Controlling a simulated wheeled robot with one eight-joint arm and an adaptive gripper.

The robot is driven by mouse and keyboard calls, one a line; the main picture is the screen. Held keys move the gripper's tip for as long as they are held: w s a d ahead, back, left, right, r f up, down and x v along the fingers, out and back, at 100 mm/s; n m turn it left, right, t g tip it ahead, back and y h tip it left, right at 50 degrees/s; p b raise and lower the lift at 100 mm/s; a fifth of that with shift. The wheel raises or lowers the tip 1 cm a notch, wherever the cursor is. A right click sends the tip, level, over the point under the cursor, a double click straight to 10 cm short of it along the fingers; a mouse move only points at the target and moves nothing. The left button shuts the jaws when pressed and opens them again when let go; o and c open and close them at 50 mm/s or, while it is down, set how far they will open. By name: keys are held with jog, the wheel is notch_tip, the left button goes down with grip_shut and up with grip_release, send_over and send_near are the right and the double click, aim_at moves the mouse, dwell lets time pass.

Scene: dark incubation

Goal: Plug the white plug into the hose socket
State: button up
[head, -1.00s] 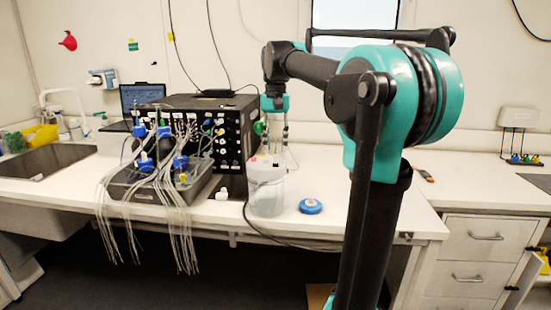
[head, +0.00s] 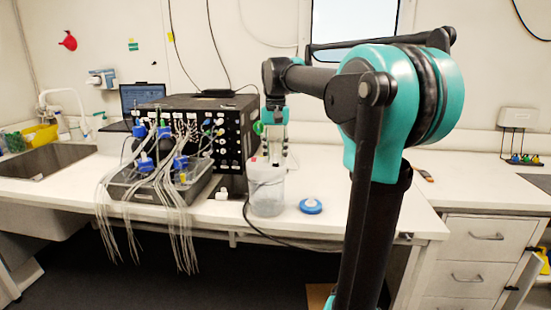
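A small white piece (head: 221,194) stands on the bench at the foot of the black box and may be the white plug. The black box (head: 230,185) has rows of white, green and blue ports on its front; I cannot tell which port is the hose socket. My gripper (head: 275,158) points down at the box's right side, above and behind the clear container (head: 266,192). Its fingers are small and partly hidden by the container, so their opening and any held thing cannot be made out.
A blue round lid (head: 311,206) lies right of the container. A black cable runs along the bench front. A laptop (head: 142,97) stands behind.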

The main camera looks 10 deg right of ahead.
jog(key=shift+c, duration=0.3)
grip_shut()
jog(key=shift+r, duration=0.2)
jog(key=shift+r, duration=2.85)
